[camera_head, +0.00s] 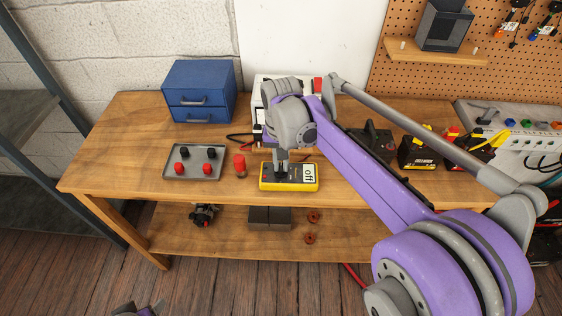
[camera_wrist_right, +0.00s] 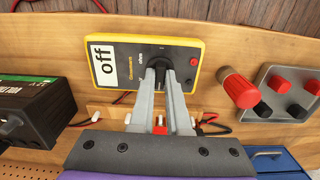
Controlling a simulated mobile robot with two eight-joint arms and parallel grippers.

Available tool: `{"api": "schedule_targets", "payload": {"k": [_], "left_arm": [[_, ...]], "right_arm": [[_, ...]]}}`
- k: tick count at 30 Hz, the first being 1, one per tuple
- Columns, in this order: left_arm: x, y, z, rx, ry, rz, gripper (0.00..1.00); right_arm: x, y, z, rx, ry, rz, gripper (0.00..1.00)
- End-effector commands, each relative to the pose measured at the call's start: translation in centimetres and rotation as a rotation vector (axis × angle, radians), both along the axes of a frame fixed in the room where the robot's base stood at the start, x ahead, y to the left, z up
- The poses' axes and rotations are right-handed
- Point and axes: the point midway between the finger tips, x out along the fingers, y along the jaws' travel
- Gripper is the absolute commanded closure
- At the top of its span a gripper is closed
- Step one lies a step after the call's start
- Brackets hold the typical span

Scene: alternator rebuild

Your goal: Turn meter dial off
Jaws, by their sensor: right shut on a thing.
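The yellow meter (camera_head: 268,187) lies on the workbench near its front edge, and it also fills the upper middle of the right wrist view (camera_wrist_right: 190,49). A white "off" label (camera_head: 310,173) is at one end of its dark face. The black dial (camera_wrist_right: 158,62) sits on the face between my right fingertips. My right gripper (camera_head: 281,171) reaches down onto the meter and is shut on the dial, also seen in the wrist view (camera_wrist_right: 160,70). Where the dial points is hidden by the fingers. Only a small part of my left arm shows at the bottom edge of the head view.
A red knob-topped post (camera_head: 240,166) and a grey tray (camera_head: 194,174) with red and black caps stand left of the meter. A blue drawer box (camera_head: 200,92) is behind. Black-yellow batteries (camera_head: 420,150) are at right.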

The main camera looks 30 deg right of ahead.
Motion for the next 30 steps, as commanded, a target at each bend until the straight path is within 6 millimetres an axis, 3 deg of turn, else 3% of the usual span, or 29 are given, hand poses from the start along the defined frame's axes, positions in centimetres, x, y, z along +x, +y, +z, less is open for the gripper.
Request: {"api": "schedule_targets", "payload": {"k": [17, 18, 23, 30], "left_arm": [[0.01, 0.00, 0.06, 0.000, 0.000, 0.000, 0.33], [0.01, 0.00, 0.06, 0.000, 0.000, 0.000, 0.33], [0.01, 0.00, 0.06, 0.000, 0.000, 0.000, 0.33], [0.01, 0.00, 0.06, 0.000, 0.000, 0.000, 0.33]], "right_arm": [[0.00, 0.00, 0.01, 0.000, 0.000, 0.035, 1.00], [0.00, 0.00, 0.01, 0.000, 0.000, 0.035, 0.82], [0.00, 0.00, 0.00, 0.000, 0.000, 0.034, 0.55], [0.00, 0.00, 0.01, 0.000, 0.000, 0.034, 0.55]]}}
